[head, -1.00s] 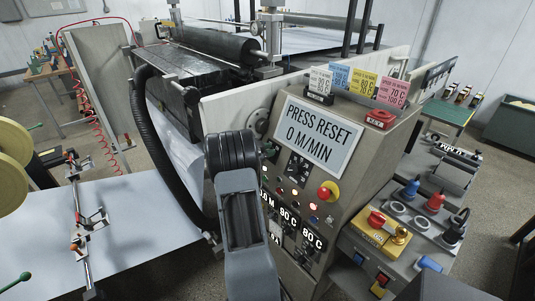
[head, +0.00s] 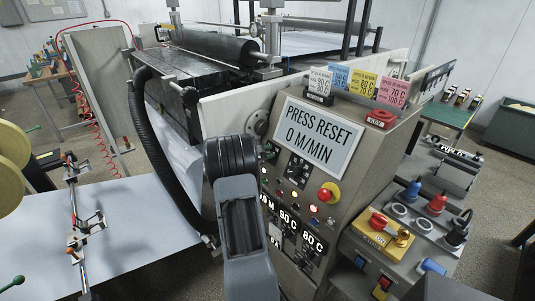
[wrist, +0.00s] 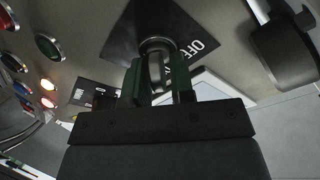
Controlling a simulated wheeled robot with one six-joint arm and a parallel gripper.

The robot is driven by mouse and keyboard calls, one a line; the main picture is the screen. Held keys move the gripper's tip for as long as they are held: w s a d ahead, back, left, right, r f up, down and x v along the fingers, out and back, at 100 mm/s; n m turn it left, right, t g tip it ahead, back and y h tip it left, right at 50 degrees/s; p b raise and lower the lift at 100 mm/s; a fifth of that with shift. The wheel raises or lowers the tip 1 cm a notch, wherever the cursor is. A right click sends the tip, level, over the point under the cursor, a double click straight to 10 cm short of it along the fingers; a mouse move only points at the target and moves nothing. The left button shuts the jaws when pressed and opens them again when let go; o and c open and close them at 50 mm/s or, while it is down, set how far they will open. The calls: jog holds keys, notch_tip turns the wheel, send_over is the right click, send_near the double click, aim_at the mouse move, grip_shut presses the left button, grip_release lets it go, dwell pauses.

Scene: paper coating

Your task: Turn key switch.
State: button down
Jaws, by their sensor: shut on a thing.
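In the wrist view, the key switch (wrist: 156,62) is a metallic knob in a round collar on a dark square plate with white letters reading "OFF". My gripper (wrist: 157,88) has green fingers, one on each side of the knob, and is shut on it. The lower part of the knob is hidden by the gripper body. The machine's display (head: 318,138) reads "PRESS RESET 0 M/MIN".
Lit buttons (wrist: 47,84) line the panel left of the switch in the wrist view. A dark handle (wrist: 285,50) stands out at the right. In the head view, a red mushroom button (head: 329,192) and a red box marked KEY (head: 381,118) are on the console.

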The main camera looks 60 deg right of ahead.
jog(key=c, duration=1.2)
grip_release()
jog(key=shift+r, duration=0.55)
jog(key=r, duration=0.3)
jog(key=shift+s+a+b, duration=0.1)
jog(key=shift+a+b, duration=0.1)
jog(key=shift+b, duration=0.1)
jog(key=s+a+r+b, duration=0.1)
jog(key=s+a+r, duration=0.6)
jog(key=a+r, duration=0.2)
jog(key=shift+s+a, duration=0.35)
jog(key=shift+a, duration=0.75)
